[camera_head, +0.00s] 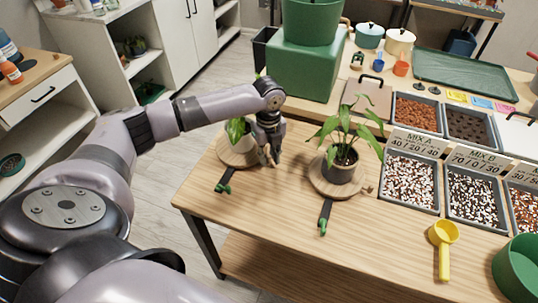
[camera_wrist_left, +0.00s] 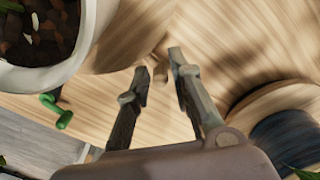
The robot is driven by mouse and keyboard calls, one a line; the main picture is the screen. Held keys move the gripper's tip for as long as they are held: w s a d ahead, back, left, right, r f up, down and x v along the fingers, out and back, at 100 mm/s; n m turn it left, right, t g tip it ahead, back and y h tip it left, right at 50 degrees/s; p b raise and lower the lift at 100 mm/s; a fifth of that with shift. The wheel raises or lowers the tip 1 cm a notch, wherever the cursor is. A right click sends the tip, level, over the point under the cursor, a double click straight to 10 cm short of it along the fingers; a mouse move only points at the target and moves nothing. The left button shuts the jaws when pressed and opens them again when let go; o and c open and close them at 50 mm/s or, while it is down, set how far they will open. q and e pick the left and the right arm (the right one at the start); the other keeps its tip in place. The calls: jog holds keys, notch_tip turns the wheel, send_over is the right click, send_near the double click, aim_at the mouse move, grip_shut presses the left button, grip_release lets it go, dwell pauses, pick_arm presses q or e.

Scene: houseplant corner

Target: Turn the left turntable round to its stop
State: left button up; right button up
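The left turntable (camera_head: 240,158) is a round wooden disc at the left of the bench, bearing a white pot (camera_wrist_left: 70,68) with a leafy plant. In the left wrist view its disc (camera_wrist_left: 125,45) shows beside the pot. My left gripper (camera_head: 269,160) points down at the disc's right edge. In the left wrist view the gripper (camera_wrist_left: 158,68) has its fingers apart, with a small wooden peg (camera_wrist_left: 160,73) between or just beyond the tips. Contact cannot be told. A green-tipped dark lever (camera_head: 224,187) sits at the disc's front. My right gripper is not in view.
A second turntable (camera_head: 322,181) with a grey-potted plant (camera_head: 342,168) stands close on the right, with its own green-tipped lever (camera_head: 324,217). A green box (camera_head: 300,72) stands behind. Mix trays (camera_head: 410,182) and a yellow scoop (camera_head: 444,245) lie further right. The front bench surface is clear.

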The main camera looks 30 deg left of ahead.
pick_arm(q)
grip_shut()
dwell(0.3)
jog(key=shift+w+r, duration=0.1)
jog(key=shift+w, duration=0.1)
